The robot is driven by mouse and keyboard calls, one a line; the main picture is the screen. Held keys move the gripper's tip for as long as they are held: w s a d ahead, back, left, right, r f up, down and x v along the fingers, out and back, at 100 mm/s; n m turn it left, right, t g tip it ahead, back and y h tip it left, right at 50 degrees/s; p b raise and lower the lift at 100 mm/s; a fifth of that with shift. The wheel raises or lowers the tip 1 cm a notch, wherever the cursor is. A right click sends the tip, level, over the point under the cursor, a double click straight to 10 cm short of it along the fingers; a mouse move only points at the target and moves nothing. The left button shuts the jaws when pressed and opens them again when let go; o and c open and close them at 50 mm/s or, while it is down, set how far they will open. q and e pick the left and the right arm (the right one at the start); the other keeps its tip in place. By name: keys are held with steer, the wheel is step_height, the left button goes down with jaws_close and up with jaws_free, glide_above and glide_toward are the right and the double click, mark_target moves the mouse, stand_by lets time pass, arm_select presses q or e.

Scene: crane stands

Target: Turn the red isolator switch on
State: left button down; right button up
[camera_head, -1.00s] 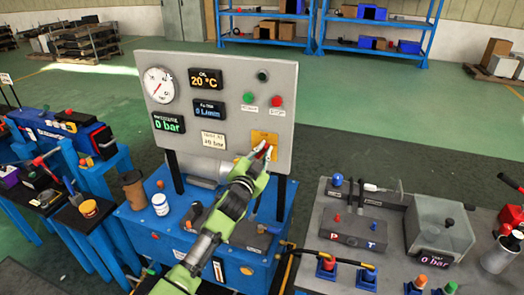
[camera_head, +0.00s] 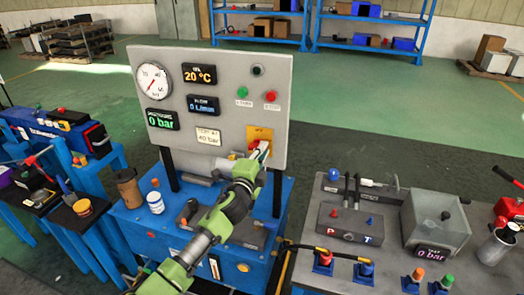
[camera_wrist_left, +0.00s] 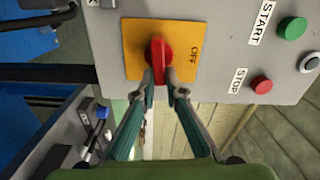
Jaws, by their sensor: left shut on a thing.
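The red isolator switch (camera_wrist_left: 158,57) is a red knob with a bar handle on a yellow plate (camera_wrist_left: 134,36) marked OFF. In the head view the yellow plate (camera_head: 260,133) is at the lower right of the grey gauge panel (camera_head: 225,118). My left gripper (camera_wrist_left: 166,80) is shut on the lower end of the handle, with one finger on each side. In the head view my left gripper (camera_head: 257,156) reaches up to the plate from below, and the fingers partly hide the switch. My right gripper is not in view.
A green START button (camera_wrist_left: 291,26) and red STOP button (camera_wrist_left: 261,84) are close to the switch. Below the panel is a blue bench (camera_head: 135,222) with a brown cup (camera_head: 128,187) and white jar (camera_head: 156,202). A grey stand (camera_head: 330,268) with fittings is at right.

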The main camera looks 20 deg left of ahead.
arm_select(q)
steer(key=shift+f+m, duration=0.2)
steer(key=shift+m, duration=0.4)
steer(key=c, duration=2.1)
jaws_free()
steer(key=s, duration=1.2)
steer(key=shift+a, duration=0.2)
